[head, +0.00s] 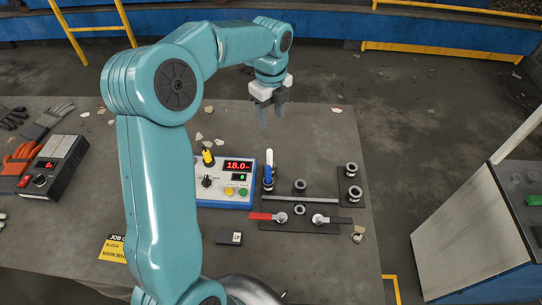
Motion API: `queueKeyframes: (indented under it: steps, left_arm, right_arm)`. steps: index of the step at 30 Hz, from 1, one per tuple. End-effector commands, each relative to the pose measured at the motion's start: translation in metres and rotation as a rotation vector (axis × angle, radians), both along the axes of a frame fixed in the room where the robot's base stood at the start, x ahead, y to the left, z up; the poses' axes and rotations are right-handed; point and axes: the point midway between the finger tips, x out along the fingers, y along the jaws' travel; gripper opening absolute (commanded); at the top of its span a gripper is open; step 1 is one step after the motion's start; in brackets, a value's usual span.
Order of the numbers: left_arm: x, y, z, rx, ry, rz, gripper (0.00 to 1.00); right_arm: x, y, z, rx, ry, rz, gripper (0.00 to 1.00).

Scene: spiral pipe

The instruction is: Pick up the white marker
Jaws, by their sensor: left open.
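A slim upright white piece (269,160), which looks like the white marker, stands on the grey table (315,262) with a blue part (268,177) just below it. I cannot tell whether the blue part belongs to it or is a separate holder. My left gripper (272,114) is open and empty, pointing down above the far part of the table, behind and above the white piece and apart from it. My right gripper is not in view.
A control box (226,196) with a red display stands left of the white piece. Dark plates with pipe fittings (299,208), a red-handled valve (268,216) and a dark-handled valve (327,219) lie to the right and front. A dark meter (55,165) and gloves are far left.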

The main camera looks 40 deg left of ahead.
Motion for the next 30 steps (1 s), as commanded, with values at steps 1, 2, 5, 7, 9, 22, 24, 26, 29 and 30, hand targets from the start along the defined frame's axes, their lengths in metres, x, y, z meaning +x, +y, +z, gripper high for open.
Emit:
queueKeyframes:
  steps: [1, 2, 5, 7, 9, 22, 24, 26, 29, 30]
  left_arm:
    - [-0.002, -0.001, -0.008, -0.002, 0.005, 0.0, 0.49]
    - [-0.003, -0.001, -0.014, -0.001, 0.006, 0.0, 0.49]
    - [-0.005, -0.002, -0.038, -0.001, 0.008, -0.001, 0.49]
    - [-0.006, -0.003, -0.055, -0.002, 0.008, 0.0, 0.49]
    - [-0.006, -0.003, -0.071, -0.002, 0.007, 0.0, 0.49]
    - [-0.004, -0.002, -0.117, -0.002, 0.004, 0.001, 0.49]
    - [-0.004, -0.002, -0.129, -0.002, 0.005, 0.001, 0.49]
    - [-0.004, -0.002, -0.144, -0.001, 0.003, 0.001, 0.49]
    - [-0.003, -0.001, -0.159, -0.001, 0.003, 0.001, 0.49]
    - [-0.003, -0.001, -0.161, -0.001, 0.003, 0.001, 0.49]
  right_arm:
    - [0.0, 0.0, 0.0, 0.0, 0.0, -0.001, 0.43]
    - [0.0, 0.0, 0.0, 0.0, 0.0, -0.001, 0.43]
    - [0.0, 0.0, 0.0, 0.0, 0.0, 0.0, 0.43]
    - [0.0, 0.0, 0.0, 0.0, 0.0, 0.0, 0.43]
    - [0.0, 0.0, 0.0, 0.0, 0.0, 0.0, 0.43]
    - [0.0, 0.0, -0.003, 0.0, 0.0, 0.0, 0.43]
    - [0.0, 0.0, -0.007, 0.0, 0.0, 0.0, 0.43]
    - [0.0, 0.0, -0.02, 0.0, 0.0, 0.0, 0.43]
    - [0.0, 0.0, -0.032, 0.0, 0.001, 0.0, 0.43]
    - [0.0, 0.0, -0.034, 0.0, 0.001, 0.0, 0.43]
